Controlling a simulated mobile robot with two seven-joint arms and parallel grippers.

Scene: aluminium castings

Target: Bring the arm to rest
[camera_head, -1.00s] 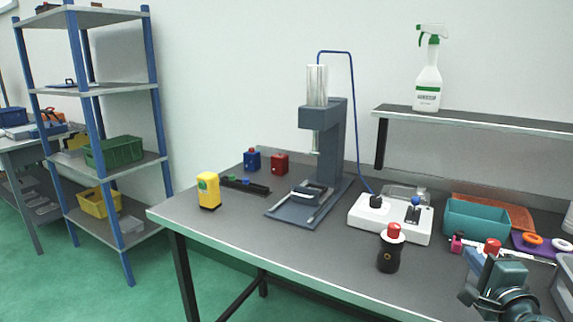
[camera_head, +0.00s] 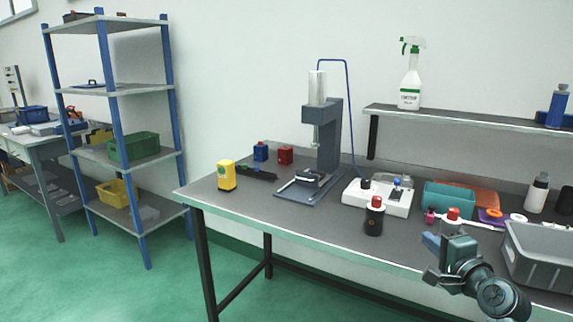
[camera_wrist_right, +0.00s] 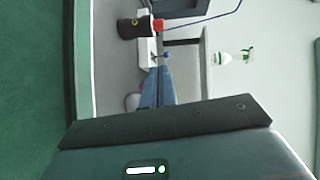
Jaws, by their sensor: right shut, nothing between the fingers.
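My right arm reaches in at the lower right of the head view, above the front edge of the workbench (camera_head: 300,235). Its gripper (camera_head: 430,241) points left and is shut with nothing held. In the right wrist view its blue fingers (camera_wrist_right: 158,72) lie together. The black cylinder with a red cap (camera_head: 374,218) stands upright on the bench to the left of the gripper; it also shows in the wrist view (camera_wrist_right: 133,28). My left gripper is not in view.
A grey crate (camera_head: 545,262) stands right of my gripper. Behind are a white control box (camera_head: 385,203), a teal bin (camera_head: 448,198) and a press (camera_head: 325,150). A yellow device (camera_head: 227,176) stands at left. A shelving unit (camera_head: 125,90) stands farther left. Green floor in front is clear.

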